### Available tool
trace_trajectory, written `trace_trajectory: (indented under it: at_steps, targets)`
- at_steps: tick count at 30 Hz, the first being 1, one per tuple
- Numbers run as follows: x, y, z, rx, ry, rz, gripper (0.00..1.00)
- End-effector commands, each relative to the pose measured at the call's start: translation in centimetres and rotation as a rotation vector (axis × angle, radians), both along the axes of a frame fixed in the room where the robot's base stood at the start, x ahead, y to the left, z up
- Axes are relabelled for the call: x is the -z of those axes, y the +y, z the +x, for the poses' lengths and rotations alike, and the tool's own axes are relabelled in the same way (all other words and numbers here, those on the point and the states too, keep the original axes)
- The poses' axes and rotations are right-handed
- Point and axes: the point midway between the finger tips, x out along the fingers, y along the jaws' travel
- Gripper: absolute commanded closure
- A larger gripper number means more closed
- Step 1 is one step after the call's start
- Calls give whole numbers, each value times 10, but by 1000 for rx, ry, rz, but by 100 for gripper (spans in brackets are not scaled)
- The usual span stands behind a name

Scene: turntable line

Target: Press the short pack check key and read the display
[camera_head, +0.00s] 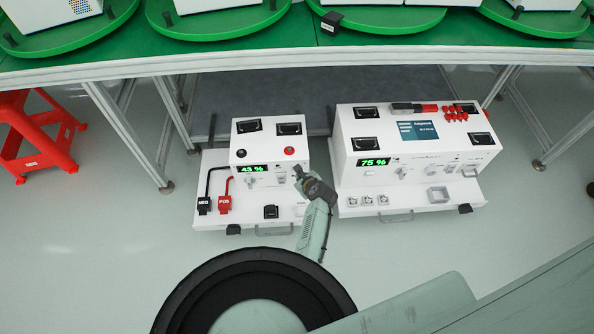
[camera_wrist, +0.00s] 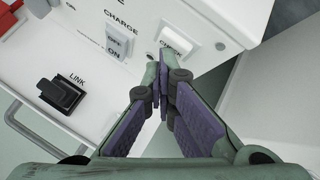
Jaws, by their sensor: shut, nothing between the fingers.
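The short pack (camera_head: 262,150) is the smaller white unit at left in the head view. Its display (camera_head: 253,168) is lit green and reads 43 %. The white check key (camera_wrist: 176,40), marked CHECK, is on the pack's front face in the wrist view. My gripper (camera_head: 299,172) is at the right end of that face; it also shows in the wrist view (camera_wrist: 160,67). Its fingers are shut and empty. The fingertips are just below the check key in the picture; I cannot tell whether they touch it. In the head view my gripper hides the key.
Right of the CHARGE switch (camera_wrist: 118,40) is the check key. A black LINK part (camera_wrist: 60,95) is on the ledge. The larger white pack (camera_head: 415,150), reading 75 %, stands close at right. Green turntables (camera_head: 230,28) are above, and a red stool (camera_head: 35,135) stands far left.

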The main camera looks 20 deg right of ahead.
Motion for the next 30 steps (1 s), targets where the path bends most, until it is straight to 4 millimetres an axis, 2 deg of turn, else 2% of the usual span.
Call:
trace_trajectory:
  at_steps: [13, 23, 30]
  targets:
    - [-2, 5, -16, 0, -1, 0, 100]
    - [-1, 5, -17, 0, -1, 0, 100]
    - [-3, 11, -37, 1, 1, 2, 100]
